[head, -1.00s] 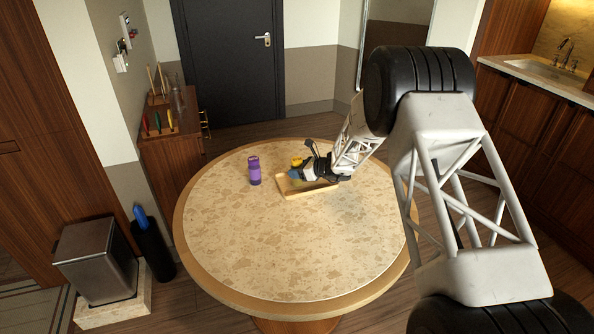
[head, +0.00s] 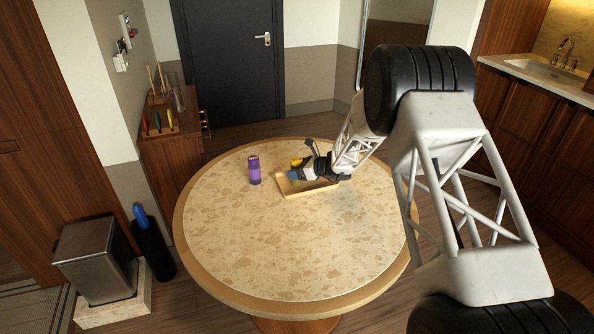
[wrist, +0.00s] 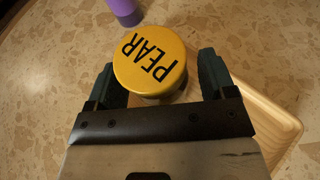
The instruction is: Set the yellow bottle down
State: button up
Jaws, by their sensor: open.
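The yellow bottle shows in the wrist view as a round yellow cap (wrist: 150,62) reading "PEAR", seen from above. In the head view only a small yellow part (head: 296,162) shows behind my gripper (head: 303,170). In the wrist view my gripper (wrist: 161,78) is open, with one dark finger on each side of the bottle and a visible gap at the right finger. The bottle's lower body is hidden, and I cannot tell whether its base is on the tabletop or the tray.
A wooden tray (head: 290,192) lies under my gripper and shows at the right of the wrist view (wrist: 281,117). A purple bottle (head: 254,172) stands left of it on the round stone-topped table (head: 290,245). The table's front half is clear.

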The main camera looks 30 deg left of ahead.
jog(key=v, duration=1.2)
dwell(0.7)
jog(key=s+d+r+n+h, duration=0.3)
jog(key=s+d+r+n, duration=0.2)
jog(key=s+d+r, duration=0.8)
jog(key=s+d+r+n+h, duration=0.3)
jog(key=s+d+r+n, duration=0.2)
jog(key=s+d+r, duration=0.65)
jog(key=s+d+r+n+t+h, duration=0.1)
jog(key=s+d+n+h, duration=0.2)
jog(key=s+d, duration=1)
jog(key=s+d+r+n+t+h, duration=0.1)
jog(key=s+d+n+h, duration=0.3)
jog(key=s+d, duration=0.9)
jog(key=shift+s+r+n+t+h, duration=0.3)
jog(key=shift+s+n, duration=0.1)
jog(key=shift+s, duration=0.05)
